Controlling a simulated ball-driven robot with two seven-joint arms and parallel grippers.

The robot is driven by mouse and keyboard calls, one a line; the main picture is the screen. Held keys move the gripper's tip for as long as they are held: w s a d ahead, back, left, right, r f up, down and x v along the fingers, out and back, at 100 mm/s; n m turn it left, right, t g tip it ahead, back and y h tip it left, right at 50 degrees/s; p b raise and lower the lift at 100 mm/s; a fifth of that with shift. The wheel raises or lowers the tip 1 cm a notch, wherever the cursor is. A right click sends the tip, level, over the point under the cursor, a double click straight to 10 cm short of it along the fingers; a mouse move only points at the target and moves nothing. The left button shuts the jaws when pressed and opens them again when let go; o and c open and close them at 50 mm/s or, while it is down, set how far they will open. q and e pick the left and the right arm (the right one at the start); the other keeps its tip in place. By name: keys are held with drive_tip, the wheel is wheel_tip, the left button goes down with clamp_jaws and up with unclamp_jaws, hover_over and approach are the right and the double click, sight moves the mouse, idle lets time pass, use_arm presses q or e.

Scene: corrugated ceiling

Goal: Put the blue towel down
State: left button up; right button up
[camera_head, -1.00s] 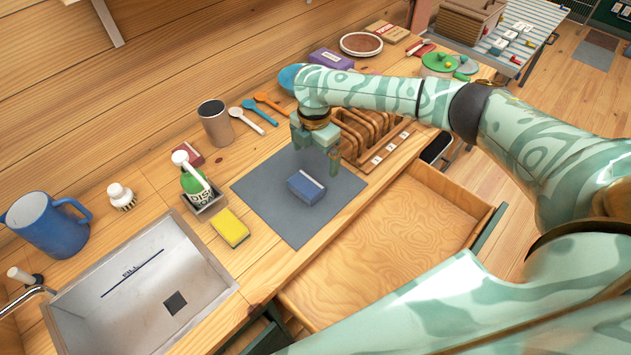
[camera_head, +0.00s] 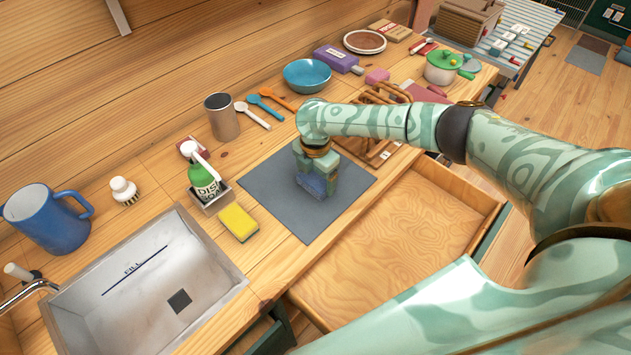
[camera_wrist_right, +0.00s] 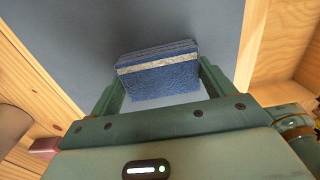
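The blue towel, a folded block with a pale band, lies on the dark grey mat (camera_head: 268,190). In the head view its lower part (camera_head: 313,187) shows under my right gripper (camera_head: 318,180). In the right wrist view the towel (camera_wrist_right: 160,72) sits between the two fingers of my right gripper (camera_wrist_right: 162,78), one finger at each end. The fingers are very close to its ends; whether they press on it cannot be told. My left gripper is not in view.
A yellow sponge (camera_head: 238,222) and a soap bottle (camera_head: 203,180) stand left of the mat, by the sink (camera_head: 215,262). An open drawer (camera_head: 400,235) lies in front. The mat's left part is clear.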

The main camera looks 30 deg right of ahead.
drive_tip(key=c, duration=0.3)
drive_tip(key=shift+r, duration=0.1)
